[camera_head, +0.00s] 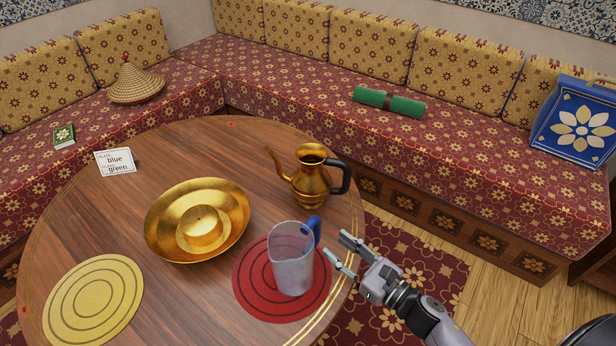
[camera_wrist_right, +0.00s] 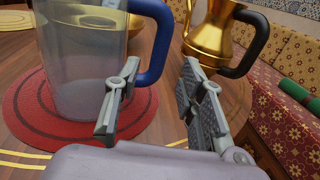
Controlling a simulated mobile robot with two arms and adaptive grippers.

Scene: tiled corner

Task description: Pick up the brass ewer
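The brass ewer (camera_head: 312,180), gold with a black handle on its right and a spout to the left, stands upright near the right edge of the round table. In the right wrist view the ewer (camera_wrist_right: 208,38) is at the top, beyond the fingers. My right gripper (camera_head: 346,256) is open and empty, just right of a clear pitcher with a blue handle. In the right wrist view the gripper (camera_wrist_right: 155,105) has its fingers apart, with the pitcher's blue handle behind them. My left gripper is not in view.
The clear pitcher (camera_head: 292,262) stands on a red round mat (camera_head: 250,290), in front of the ewer. A brass basin (camera_head: 165,228), a yellow mat (camera_head: 92,300) and a card (camera_head: 115,162) are also on the wooden table (camera_head: 180,300). A cushioned bench (camera_head: 460,170) runs behind.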

